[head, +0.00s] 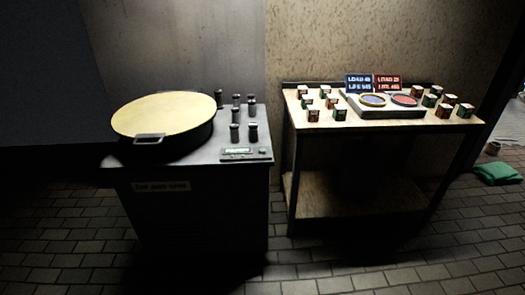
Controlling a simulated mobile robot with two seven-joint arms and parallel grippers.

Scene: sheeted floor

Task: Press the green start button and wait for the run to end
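A grey machine cabinet (205,205) stands at the left centre on the floor. A wide round drum with a tan lid (165,114) sits on its top, and the lid looks shut, with a handle (149,139) at its front edge. A small control panel (238,155) lies at the front right of the cabinet top, with a pale green display strip. A small greenish spot at the panel's right end may be the start button (262,152); it is too small to tell whether it is pressed. Neither of my grippers is in view.
Several dark capped tubes (235,132) stand beside the drum. A wooden bench (310,128) to the right holds a two-pan balance (392,112), two sign displays (372,84) and several small blocks (313,116). A green cloth (498,173) lies at far right. The tiled floor in front is clear.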

